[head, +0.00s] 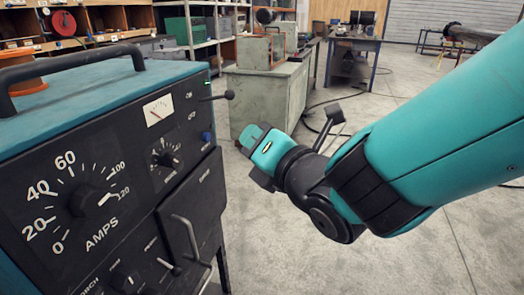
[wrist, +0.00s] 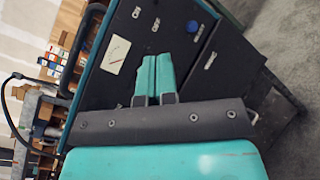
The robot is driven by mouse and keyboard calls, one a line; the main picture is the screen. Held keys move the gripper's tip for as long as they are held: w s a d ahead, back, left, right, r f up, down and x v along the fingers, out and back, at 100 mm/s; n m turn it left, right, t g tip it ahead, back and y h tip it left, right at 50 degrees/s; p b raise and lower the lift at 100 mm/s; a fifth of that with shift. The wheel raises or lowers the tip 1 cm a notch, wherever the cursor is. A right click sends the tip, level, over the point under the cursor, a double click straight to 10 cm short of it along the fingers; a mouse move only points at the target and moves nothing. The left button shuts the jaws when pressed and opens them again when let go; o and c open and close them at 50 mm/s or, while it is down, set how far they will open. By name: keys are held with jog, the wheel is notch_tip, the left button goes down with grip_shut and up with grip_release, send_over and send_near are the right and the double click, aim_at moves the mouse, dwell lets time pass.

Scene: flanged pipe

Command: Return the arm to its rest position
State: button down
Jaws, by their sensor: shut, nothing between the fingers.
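My teal arm reaches in from the right in the head view. My gripper (head: 254,138) is just right of the machine's front panel, apart from it, near a small lever with a black knob (head: 229,95). In the wrist view my gripper's two teal fingers (wrist: 154,76) are together and hold nothing. The fingers point toward the dark panel of the welding machine (head: 85,175), which also shows in the wrist view (wrist: 192,68). A blue button (wrist: 193,28) and a white meter (wrist: 120,52) are on that panel.
The teal-topped machine with its dial and handles fills the left side. A grey-green cabinet (head: 268,95) and a workbench (head: 354,60) stand behind. Shelves line the back left. The concrete floor (head: 390,262) below my arm is clear, with a cable (head: 310,115) near the cabinet.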

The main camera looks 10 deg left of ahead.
jog(key=shift+v, duration=1)
